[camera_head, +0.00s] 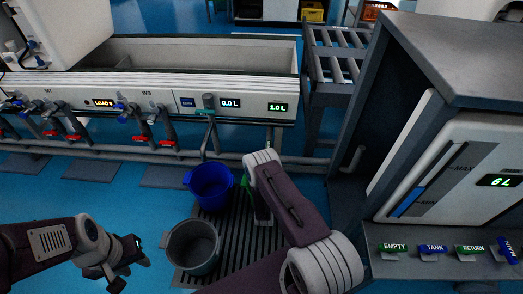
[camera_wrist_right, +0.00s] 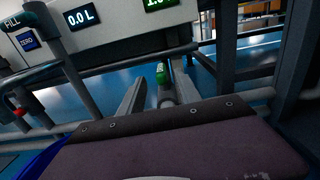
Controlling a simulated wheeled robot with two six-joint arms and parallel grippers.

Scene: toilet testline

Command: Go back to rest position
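My left gripper (camera_head: 134,273) is at the lower left of the head view, above the blue floor. Its dark fingers look spread, with nothing seen between them. My right arm reaches forward from the bottom centre of the head view, and its own links mostly hide the gripper there. In the right wrist view, my right gripper (camera_wrist_right: 158,92) shows two grey fingers apart. A small green object (camera_wrist_right: 163,76) appears between or just beyond them; I cannot tell whether it touches either finger. Green also shows beside the right arm in the head view.
A blue bucket (camera_head: 210,184) and a grey bucket (camera_head: 192,246) stand near the dark floor grate (camera_head: 238,246), close to my right arm. The test bench (camera_head: 215,87) with taps runs behind. A grey cabinet (camera_head: 455,57) with labelled tags stands at right.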

